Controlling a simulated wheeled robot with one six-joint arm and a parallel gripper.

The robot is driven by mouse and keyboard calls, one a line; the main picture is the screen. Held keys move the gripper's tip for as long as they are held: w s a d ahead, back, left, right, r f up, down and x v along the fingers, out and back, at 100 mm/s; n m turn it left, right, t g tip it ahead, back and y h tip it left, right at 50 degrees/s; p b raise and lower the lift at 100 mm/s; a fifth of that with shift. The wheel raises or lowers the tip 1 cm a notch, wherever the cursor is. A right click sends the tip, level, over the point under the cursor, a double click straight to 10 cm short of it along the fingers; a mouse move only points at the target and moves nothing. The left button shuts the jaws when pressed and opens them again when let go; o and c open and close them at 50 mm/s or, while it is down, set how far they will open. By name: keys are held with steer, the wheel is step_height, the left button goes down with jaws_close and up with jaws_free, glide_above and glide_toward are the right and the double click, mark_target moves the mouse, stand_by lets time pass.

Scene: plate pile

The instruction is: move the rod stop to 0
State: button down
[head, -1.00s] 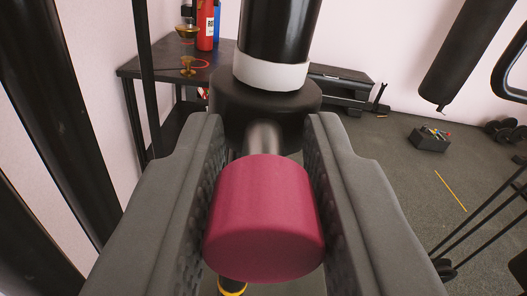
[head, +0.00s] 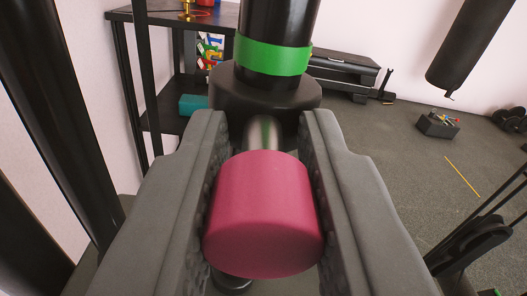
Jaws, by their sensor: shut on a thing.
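The rod stop is a black collar (head: 262,92) around an upright black rod (head: 278,22), with a short metal stem and a crimson cylindrical knob (head: 262,215) that faces me. A green band (head: 272,55) circles the rod just above the collar. My gripper (head: 262,150) is shut on the knob, with one padded jaw on each side. The knob and jaws hide most of the rod below the collar. No number or 0 mark can be read here.
A dark shelf table (head: 170,15) stands behind on the left, with a teal box (head: 193,104) lower down. Black posts (head: 60,100) rise at the left. A black punching bag (head: 470,45) hangs at the right. A small tool box (head: 438,125) lies on open grey floor.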

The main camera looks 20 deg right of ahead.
step_height(320, 180, down, 7)
stand_by(0.3)
steer(key=shift+f, duration=0.1)
steer(key=c, duration=1.3)
jaws_free()
steer(key=shift+f, duration=0.1)
steer(key=shift+c, duration=0.2)
steer(key=shift+o, duration=0.7)
steer(key=v, duration=1.7)
steer(key=shift+s+r, duration=0.2)
